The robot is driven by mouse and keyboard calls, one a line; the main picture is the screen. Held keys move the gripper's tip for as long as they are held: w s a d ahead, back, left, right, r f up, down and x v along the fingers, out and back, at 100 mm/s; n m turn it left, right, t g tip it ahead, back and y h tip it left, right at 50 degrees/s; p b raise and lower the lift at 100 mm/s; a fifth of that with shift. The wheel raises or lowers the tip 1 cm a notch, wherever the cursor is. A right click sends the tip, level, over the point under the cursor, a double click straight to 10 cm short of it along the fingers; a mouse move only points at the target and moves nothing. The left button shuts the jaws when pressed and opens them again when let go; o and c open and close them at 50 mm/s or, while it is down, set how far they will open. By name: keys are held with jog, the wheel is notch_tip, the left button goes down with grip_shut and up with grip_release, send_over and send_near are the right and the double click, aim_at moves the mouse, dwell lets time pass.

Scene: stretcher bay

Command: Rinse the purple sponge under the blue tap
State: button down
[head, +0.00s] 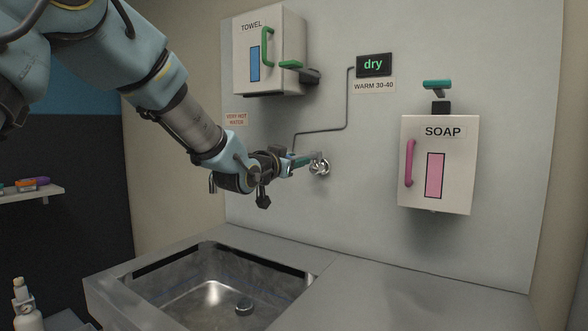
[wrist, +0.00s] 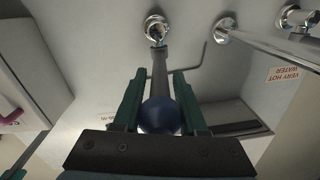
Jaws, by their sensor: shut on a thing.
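My gripper (head: 292,160) is at the wall above the sink. In the wrist view its two green fingers (wrist: 157,84) are shut on the blue tap's lever (wrist: 160,115), which has a round dark-blue knob and a grey stem running to a chrome wall mount. The chrome mount (head: 319,166) also shows in the head view, where my gripper hides most of the lever. A small purple thing (head: 42,181), perhaps the sponge, lies on the shelf at the far left, beside orange and teal items. No water shows from any spout.
The metal sink (head: 213,285) is below my gripper, with bare counter to its right. A towel box (head: 268,50) hangs above; a soap box (head: 435,165) hangs right. A "VERY HOT WATER" label (wrist: 283,73) marks another tap.

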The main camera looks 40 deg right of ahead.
jog(key=t+b, duration=0.1)
jog(key=s+n+b, duration=0.1)
jog(key=b, duration=0.1)
jog(key=shift+s+d+f+t+y, duration=0.1)
jog(key=shift+s+d+t+y, duration=0.1)
jog(key=shift+d+t+y, duration=0.15)
jog(key=c, duration=0.7)
grip_release()
jog(key=shift+a, duration=0.2)
jog(key=b+v, duration=0.3)
jog(key=v, duration=0.7)
jog(key=shift+s+a, duration=0.25)
